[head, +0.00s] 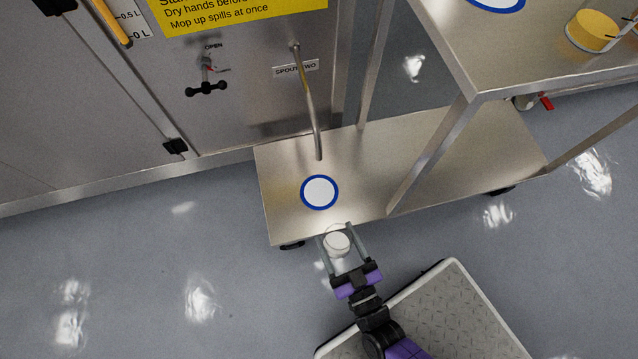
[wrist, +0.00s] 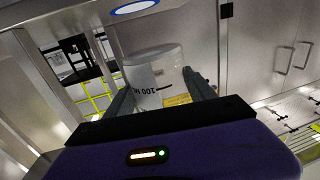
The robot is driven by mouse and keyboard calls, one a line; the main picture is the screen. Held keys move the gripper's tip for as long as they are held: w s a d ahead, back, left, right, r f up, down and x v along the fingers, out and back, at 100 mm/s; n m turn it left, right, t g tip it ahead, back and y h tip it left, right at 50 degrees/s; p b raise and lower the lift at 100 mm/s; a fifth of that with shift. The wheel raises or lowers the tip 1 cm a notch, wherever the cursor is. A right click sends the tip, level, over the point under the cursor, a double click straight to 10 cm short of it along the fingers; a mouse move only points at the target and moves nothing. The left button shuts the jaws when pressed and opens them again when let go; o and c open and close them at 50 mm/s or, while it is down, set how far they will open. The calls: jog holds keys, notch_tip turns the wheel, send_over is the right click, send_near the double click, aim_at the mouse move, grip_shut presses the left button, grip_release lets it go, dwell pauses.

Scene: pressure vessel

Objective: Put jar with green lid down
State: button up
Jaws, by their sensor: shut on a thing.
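My gripper (head: 335,232) is shut on a clear container with a whitish round top (head: 338,241), just off the front edge of the low metal shelf. In the wrist view the container (wrist: 155,82) is see-through, with an upside-down "100 ml" mark and a dark line, between my two fingers (wrist: 161,84). I see no green lid on it in either view. A white disc with a blue rim (head: 319,192) lies on the low shelf (head: 285,170), beyond my gripper. No other thing stands on that disc.
A thin spout pipe (head: 311,100) comes down from the steel panel (head: 250,110) and ends above the low shelf, behind the disc. A slanting metal leg (head: 430,155) stands right of the disc. A yellow-topped jar (head: 597,30) stands on the upper tabletop (head: 540,60).

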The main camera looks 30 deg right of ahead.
jog(key=w+d+b, duration=0.1)
jog(key=w, duration=0.4)
jog(key=w+d+f+b, duration=0.1)
jog(key=w+d+b, duration=0.1)
jog(key=w, duration=0.4)
jog(key=w+d+f+b, duration=0.1)
jog(key=w+d, duration=0.1)
jog(key=w, duration=0.3)
jog(key=shift+w+d, duration=0.15)
jog(key=shift+w, duration=0.2)
notch_tip(320, 180, down, 5)
jog(key=b, duration=0.3)
jog(key=shift+b, duration=0.35)
jog(key=shift+w+d+f, duration=0.1)
jog(key=shift+w, duration=0.05)
jog(key=o, duration=1.5)
jog(key=shift+c, duration=0.2)
